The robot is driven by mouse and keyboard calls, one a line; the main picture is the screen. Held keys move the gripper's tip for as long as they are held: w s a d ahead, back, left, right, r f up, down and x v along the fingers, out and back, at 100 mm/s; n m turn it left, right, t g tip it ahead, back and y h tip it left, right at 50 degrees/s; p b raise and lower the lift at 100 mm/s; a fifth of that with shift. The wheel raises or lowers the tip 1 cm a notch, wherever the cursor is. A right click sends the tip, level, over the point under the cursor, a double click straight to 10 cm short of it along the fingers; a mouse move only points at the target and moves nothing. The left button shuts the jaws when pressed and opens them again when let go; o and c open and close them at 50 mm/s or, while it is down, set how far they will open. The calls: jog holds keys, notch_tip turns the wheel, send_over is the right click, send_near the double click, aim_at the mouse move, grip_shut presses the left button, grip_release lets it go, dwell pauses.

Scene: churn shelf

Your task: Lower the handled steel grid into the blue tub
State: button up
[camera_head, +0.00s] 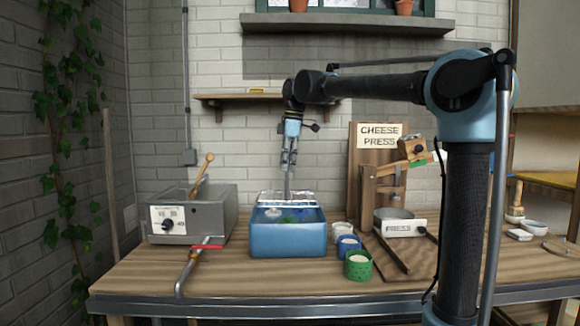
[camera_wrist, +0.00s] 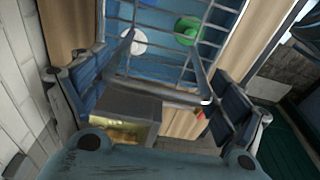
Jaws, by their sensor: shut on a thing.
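The blue tub (camera_head: 288,241) stands on the wooden bench, with water and floating things inside. My gripper (camera_head: 289,168) points down above the tub, shut on the handle of the steel grid. In the wrist view the handle bar (camera_wrist: 160,93) runs between the fingers of my gripper (camera_wrist: 168,95). The grid's thin wires (camera_wrist: 205,42) spread over the blue tub interior (camera_wrist: 160,50). A white round piece (camera_wrist: 131,41) and a green one (camera_wrist: 187,30) show below the wires. The grid is small in the head view; its exact height against the tub rim is unclear.
A grey metal box (camera_head: 195,213) with a dial and a red-handled tap (camera_head: 207,246) stands left of the tub. White, blue and green cups (camera_head: 358,266) stand close on its right, before the cheese press (camera_head: 383,185). A wall shelf (camera_head: 240,97) is behind my arm.

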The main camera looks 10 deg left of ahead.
jog(key=shift+d+f, duration=0.1)
jog(key=shift+f, duration=2.6)
jog(key=shift+f, duration=3.05)
dwell(0.8)
jog(key=o, duration=1.9)
